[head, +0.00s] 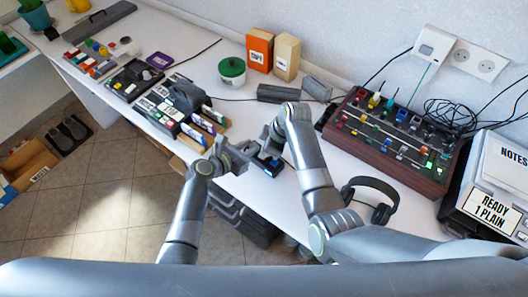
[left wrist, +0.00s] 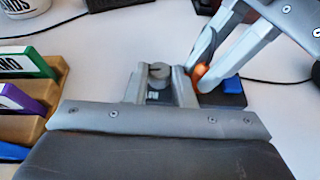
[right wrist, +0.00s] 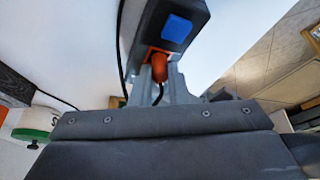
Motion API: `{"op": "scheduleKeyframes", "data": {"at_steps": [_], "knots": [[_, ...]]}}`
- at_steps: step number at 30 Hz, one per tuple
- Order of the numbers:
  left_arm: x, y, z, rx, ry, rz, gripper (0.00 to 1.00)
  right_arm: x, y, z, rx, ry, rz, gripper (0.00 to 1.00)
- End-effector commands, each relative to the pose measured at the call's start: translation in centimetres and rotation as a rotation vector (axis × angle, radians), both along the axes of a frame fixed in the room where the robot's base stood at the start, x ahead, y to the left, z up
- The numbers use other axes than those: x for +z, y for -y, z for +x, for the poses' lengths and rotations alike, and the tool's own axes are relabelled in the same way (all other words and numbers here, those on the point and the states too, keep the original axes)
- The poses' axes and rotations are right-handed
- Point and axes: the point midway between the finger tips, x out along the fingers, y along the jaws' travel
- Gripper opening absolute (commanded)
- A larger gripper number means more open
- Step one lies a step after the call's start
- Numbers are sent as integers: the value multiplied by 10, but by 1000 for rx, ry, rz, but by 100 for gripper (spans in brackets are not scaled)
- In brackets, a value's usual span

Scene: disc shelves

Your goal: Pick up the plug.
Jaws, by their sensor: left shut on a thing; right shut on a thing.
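The plug (right wrist: 159,70) is a small orange-brown piece with a dark cord, between the fingers of my right gripper (right wrist: 160,84). Its tip is at an orange socket on the end of a dark block with a blue square (right wrist: 177,28); I cannot tell how far in it sits. The plug shows as an orange spot in the left wrist view (left wrist: 200,71). In the head view the block (head: 266,162) is partly hidden by both grippers.
A wooden rack with cartridges (head: 205,125) stands left of my left gripper. A red-sided mixer (head: 390,135) and headphones (head: 372,198) are to the right. The front table edge is near the grippers.

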Motion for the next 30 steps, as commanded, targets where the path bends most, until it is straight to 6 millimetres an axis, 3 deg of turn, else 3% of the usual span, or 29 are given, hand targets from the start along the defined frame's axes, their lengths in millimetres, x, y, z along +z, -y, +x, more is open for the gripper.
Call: {"op": "scheduleKeyframes", "data": {"at_steps": [5,13,30], "knots": [[-1,0,0,0,-1,1,0,6,0,0,1,2,1,0],[-1,0,0,0,-1,1,0,37,3,0,-2,1,0,0],[-1,0,-1,-1,-2,1,0,34,145,-36,-2,0,-5,0]]}}
